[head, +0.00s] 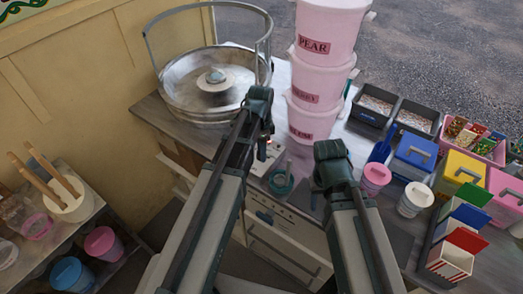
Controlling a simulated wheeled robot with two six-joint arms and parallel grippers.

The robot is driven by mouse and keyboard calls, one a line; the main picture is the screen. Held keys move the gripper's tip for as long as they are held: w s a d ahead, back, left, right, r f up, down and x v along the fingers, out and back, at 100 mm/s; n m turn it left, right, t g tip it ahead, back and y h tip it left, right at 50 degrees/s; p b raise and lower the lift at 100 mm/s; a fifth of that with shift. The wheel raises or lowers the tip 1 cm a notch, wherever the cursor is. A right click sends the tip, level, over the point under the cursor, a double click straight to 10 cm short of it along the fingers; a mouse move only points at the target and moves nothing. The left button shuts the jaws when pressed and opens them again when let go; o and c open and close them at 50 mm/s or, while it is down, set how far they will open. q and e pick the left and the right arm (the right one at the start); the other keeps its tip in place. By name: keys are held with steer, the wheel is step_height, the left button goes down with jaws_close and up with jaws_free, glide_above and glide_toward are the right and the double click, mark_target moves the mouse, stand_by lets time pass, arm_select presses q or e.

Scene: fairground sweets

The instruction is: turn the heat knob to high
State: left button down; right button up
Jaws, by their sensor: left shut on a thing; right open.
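The floss machine's wide metal bowl (180,88), with a spinner head in its middle, stands on the counter at the back left. A white control box (268,160) sits in front of it, with a small red spot showing on it. My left gripper (266,140) points down at this box and is shut on the heat knob. The knob and its setting are hidden behind the gripper and arm. My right gripper (318,188) is open, over the counter to the right of the box, its fingertips hardly visible.
Stacked pink tubs (318,62) stand behind my grippers. A teal bowl (282,182) sits between my arms. Dark trays, lidded containers, pink and white cups and striped boxes (452,262) crowd the right. A side shelf (85,232) with sticks and tubs is at left.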

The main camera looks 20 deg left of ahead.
stand_by(0.4)
arm_select(q)
steer(key=shift+c, duration=1.9)
jaws_free()
steer(key=shift+r, duration=0.1)
arm_select(e)
steer(key=shift+r, duration=0.1)
arm_select(q)
step_height(320, 180, up, 14)
steer(key=p, duration=1.3)
steer(key=shift+w+a+f+p, duration=0.15)
steer(key=shift+w+f+p, duration=0.1)
steer(key=shift+w+p, duration=0.1)
arm_select(e)
step_height(320, 180, up, 14)
steer(key=shift+f, duration=0.2)
arm_select(q)
steer(key=s+d+f+n+b, duration=0.3)
steer(key=s+d+n, duration=0.1)
steer(key=s, duration=0.4)
steer(key=s+d+f+n+y+b, duration=0.1)
steer(key=s+d+f+n+b, duration=0.2)
steer(key=s+d, duration=0.3)
steer(key=shift+s+d+f+n+b, duration=0.35)
steer(key=shift+s+n+b, duration=0.05)
steer(key=shift+s+n, duration=0.45)
arm_select(e)
step_height(320, 180, down, 7)
